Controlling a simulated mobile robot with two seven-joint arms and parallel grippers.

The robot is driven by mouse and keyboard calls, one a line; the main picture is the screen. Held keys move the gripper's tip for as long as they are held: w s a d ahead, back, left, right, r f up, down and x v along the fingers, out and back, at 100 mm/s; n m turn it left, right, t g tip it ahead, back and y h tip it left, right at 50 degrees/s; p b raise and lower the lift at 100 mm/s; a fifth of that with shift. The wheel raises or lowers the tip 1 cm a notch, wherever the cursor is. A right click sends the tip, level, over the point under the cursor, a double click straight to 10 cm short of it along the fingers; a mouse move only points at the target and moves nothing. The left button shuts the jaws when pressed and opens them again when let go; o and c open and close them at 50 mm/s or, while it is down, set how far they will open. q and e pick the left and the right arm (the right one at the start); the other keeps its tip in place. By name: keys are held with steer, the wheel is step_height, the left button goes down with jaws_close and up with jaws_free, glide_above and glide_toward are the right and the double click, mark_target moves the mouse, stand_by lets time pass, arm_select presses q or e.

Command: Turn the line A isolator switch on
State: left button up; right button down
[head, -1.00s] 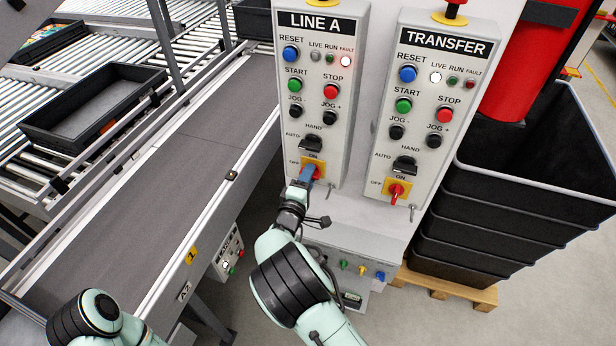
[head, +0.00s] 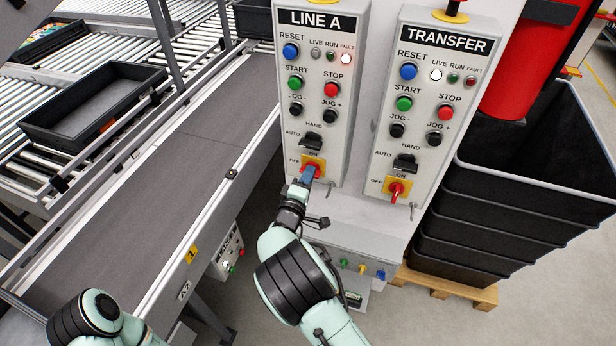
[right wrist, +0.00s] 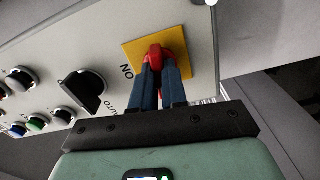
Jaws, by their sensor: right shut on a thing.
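The line A isolator switch is a red handle (head: 313,168) on a yellow plate (head: 321,161), low on the LINE A panel (head: 318,90). ON is marked above the plate and OFF at its left. My right gripper (head: 308,176) comes from below, its blue fingers shut on the handle. In the right wrist view, the two fingers (right wrist: 158,80) lie either side of the red handle (right wrist: 155,52), before the yellow plate (right wrist: 179,38). The fingers partly hide the handle, so its exact angle is unclear. The LIVE lamp (head: 316,54) looks grey; the FAULT lamp (head: 346,58) glows. My left gripper is out of view.
A TRANSFER panel (head: 433,110) with a similar red isolator handle (head: 397,190) stands close at the right. A conveyor (head: 180,165) runs at the left. Stacked black crates (head: 470,225) stand on a pallet at the right.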

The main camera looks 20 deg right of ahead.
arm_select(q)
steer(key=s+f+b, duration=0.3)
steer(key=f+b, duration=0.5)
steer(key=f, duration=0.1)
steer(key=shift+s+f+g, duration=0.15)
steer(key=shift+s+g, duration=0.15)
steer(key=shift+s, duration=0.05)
arm_select(e)
steer(key=m, duration=1.6)
steer(key=shift+d+r+m, duration=0.1)
steer(key=shift+m, duration=0.2)
arm_select(q)
steer(key=shift+b, duration=0.3)
arm_select(e)
steer(key=c, duration=1.2)
jaws_free()
steer(key=shift+w, duration=0.1)
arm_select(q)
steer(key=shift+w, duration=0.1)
arm_select(e)
steer(key=shift+o, duration=0.2)
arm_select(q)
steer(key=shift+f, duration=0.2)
arm_select(e)
steer(key=v, duration=1.3)
